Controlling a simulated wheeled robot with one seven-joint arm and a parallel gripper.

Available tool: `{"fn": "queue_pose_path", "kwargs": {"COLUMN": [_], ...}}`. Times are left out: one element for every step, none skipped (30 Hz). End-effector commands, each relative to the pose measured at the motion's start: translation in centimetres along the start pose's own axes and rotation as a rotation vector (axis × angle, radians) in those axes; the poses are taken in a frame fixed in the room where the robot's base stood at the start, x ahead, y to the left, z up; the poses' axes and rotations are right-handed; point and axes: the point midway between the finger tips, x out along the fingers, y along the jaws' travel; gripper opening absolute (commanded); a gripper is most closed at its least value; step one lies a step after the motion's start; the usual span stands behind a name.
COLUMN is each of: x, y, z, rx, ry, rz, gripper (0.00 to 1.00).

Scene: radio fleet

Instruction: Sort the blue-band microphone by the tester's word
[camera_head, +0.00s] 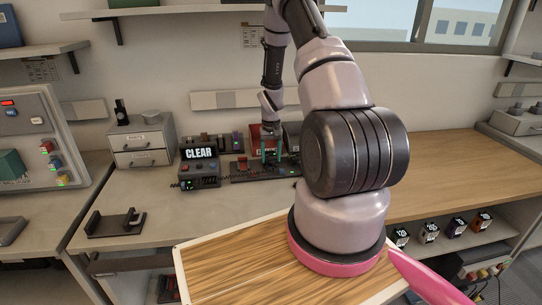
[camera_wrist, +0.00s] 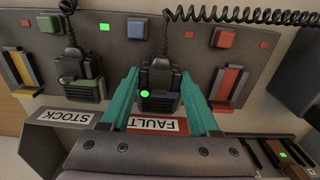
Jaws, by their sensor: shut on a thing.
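My gripper (camera_head: 270,154) is at the back of the bench, just right of the tester (camera_head: 199,175), whose screen reads CLEAR. In the wrist view my teal fingers (camera_wrist: 160,76) are shut on a black microphone (camera_wrist: 158,101) with a lit green dot and a cord running up. Labels reading STOCK (camera_wrist: 66,115) and FAULT (camera_wrist: 152,125) lie below, upside down in this view. A second black microphone (camera_wrist: 78,88) stands to the left.
The panel also bears green (camera_wrist: 47,25) and red (camera_wrist: 223,37) squares, with yellow and red slots. A drawer unit (camera_head: 141,143) and a black holder (camera_head: 116,223) stand on the left bench. The right wooden bench (camera_head: 450,155) is clear. Several small radios sit on a shelf below.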

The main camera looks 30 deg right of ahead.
Motion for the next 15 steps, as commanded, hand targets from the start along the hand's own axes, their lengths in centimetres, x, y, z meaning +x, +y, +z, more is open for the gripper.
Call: {"fn": "queue_pose_path", "kwargs": {"x": [0.12,0.18,0.27,0.33,0.4,0.48,0.54,0.6,0.68,0.73,0.79,0.87,0.92,0.98,1.05], "y": [0.0,0.0,0.0,0.0,0.0,0.0,0.0,0.0,0.0,0.0,0.0,0.0,0.0,0.0,0.0], "z": [-0.01,-0.01,0.0,0.0,0.0,0.0,-0.01,-0.01,-0.01,-0.01,-0.01,-0.02,-0.02,-0.02,-0.02], "rx": [0.0,0.0,0.0,0.0,0.0,0.0,0.0,0.0,0.0,0.0,-0.001,-0.001,0.0,0.0,0.0], "ry": [0.0,0.0,0.0,0.0,0.0,0.0,0.0,0.0,0.0,0.0,0.0,0.001,0.001,0.001,0.001], "rz": [0.0,0.0,0.0,0.0,0.0,0.0,0.0,0.0,0.0,0.0,0.0,0.0,0.0,0.0,0.0], "gripper": [0.13,0.13,0.13,0.13,0.13,0.13,0.13,0.13,0.13,0.13,0.13,0.13,0.13,0.13,0.13]}}
